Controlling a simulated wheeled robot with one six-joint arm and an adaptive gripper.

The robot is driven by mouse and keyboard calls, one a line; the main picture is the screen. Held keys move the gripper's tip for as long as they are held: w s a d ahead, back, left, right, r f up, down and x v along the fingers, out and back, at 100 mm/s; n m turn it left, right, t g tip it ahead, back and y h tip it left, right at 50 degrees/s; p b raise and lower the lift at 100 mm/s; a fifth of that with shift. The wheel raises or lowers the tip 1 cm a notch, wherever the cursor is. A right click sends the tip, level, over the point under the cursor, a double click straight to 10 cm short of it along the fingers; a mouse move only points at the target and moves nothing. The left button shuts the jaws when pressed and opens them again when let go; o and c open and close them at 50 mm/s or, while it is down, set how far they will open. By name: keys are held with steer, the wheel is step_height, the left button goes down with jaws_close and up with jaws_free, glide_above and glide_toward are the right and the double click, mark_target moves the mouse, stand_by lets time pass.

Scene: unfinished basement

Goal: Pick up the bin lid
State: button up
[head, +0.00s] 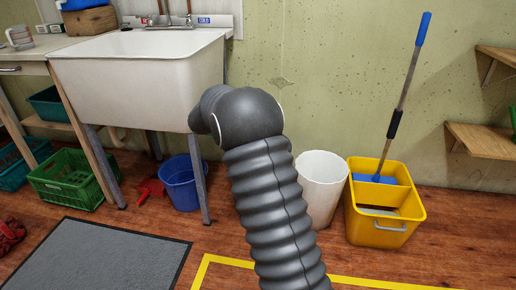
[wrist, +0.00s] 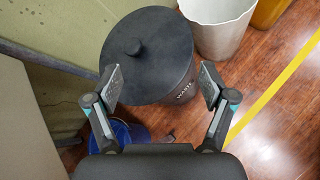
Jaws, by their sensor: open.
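The bin lid (wrist: 155,50) is a dark grey round disc with a small knob (wrist: 132,47) left of its centre, in the wrist view. It sits on a dark bin (wrist: 184,92) with pale lettering on its side. My gripper (wrist: 161,78) is open and empty, its two fingers spread to either side of the lid's near part in the picture. The knob lies farther up the picture than the fingertips. I cannot tell the gap between fingers and lid. In the head view my arm hides the bin, lid and gripper.
A white bin (head: 318,190) and a yellow mop bucket (head: 378,232) stand on the right. A white sink (head: 140,75) on legs, a blue bucket (head: 180,185) and a green crate (head: 68,180) are on the left. A grey mat (head: 95,255) lies in front.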

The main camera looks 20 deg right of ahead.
steer(key=w+f+n, duration=0.2)
steer(key=w+f, duration=0.1)
steer(key=w+f+n+t+h, duration=0.1)
steer(key=w+f, duration=0.2)
steer(key=f, duration=0.1)
steer(key=w+f+n, duration=0.2)
steer(key=w+f, duration=0.1)
steer(key=shift+w+d+f+n+t+b, duration=0.15)
steer(key=shift+d+f+n+t+b, duration=0.1)
steer(key=shift+f+n+t+b, duration=0.1)
steer(key=x, duration=0.8)
steer(key=shift+w+d+f, duration=0.1)
steer(key=shift+w+d, duration=0.05)
steer(key=shift+d, duration=0.1)
steer(key=x, duration=0.4)
steer(key=shift+w+a+f, duration=0.2)
steer(key=shift+w+f, duration=0.05)
steer(key=shift+f, duration=0.1)
steer(key=shift+w+d+f, duration=0.15)
steer(key=shift+w+d, duration=0.05)
steer(key=shift+d, duration=0.2)
steer(key=c, duration=1.4)
